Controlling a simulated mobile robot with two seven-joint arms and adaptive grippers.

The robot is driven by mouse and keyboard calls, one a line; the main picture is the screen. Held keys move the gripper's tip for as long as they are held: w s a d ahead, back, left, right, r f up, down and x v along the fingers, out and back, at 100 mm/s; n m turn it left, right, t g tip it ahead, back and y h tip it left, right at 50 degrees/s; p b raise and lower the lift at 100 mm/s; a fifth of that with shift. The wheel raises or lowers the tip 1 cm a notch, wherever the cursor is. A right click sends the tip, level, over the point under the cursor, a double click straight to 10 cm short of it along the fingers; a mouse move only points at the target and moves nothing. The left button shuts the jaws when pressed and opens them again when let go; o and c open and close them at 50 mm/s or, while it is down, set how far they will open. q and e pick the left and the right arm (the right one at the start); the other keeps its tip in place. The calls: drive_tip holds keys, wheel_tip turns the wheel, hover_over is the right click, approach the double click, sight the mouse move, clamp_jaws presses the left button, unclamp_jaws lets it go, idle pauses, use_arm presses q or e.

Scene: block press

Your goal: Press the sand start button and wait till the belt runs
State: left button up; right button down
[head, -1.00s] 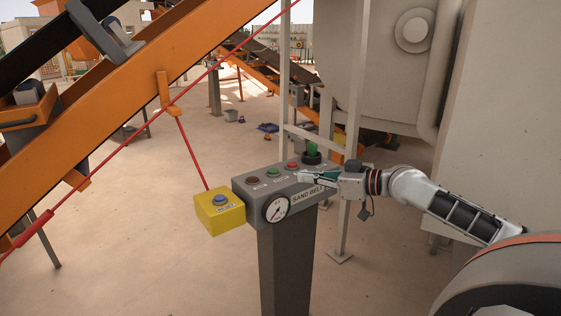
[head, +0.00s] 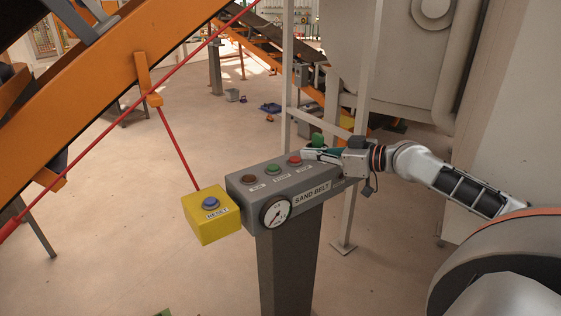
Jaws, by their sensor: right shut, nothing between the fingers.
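The grey sand belt control box (head: 312,193) stands on a dark post. Its top carries a brown button (head: 249,179), a green button (head: 273,168) and a red button (head: 294,159); their small labels are too small to read. My right gripper (head: 306,154) is shut and empty. In the picture its tips are just right of the red button, near the box's far right end; I cannot tell whether they touch anything. A green knob (head: 317,140) shows behind the gripper, its lower part hidden. My left gripper is out of view.
A yellow reset box (head: 206,226) with a blue button is left of the control box, under a red cord (head: 178,150). A round gauge (head: 277,212) is on the front. An orange conveyor frame (head: 95,105) crosses the left. Pale posts stand behind the box.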

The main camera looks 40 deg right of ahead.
sight(280, 174)
drive_tip(key=shift+a, duration=0.1)
drive_tip(key=shift+p+x, duration=0.35)
drive_tip(key=shift+x, duration=2.55)
drive_tip(key=x, duration=0.3)
drive_tip(key=shift+w+a+p, duration=0.1)
drive_tip(key=shift+w+p, duration=0.25)
drive_tip(key=shift+w, duration=0.05)
wheel_tip(280, 174, down, 3)
drive_tip(key=shift+w+f, duration=0.1)
drive_tip(key=shift+w, duration=0.05)
drive_tip(key=shift+f, duration=0.55)
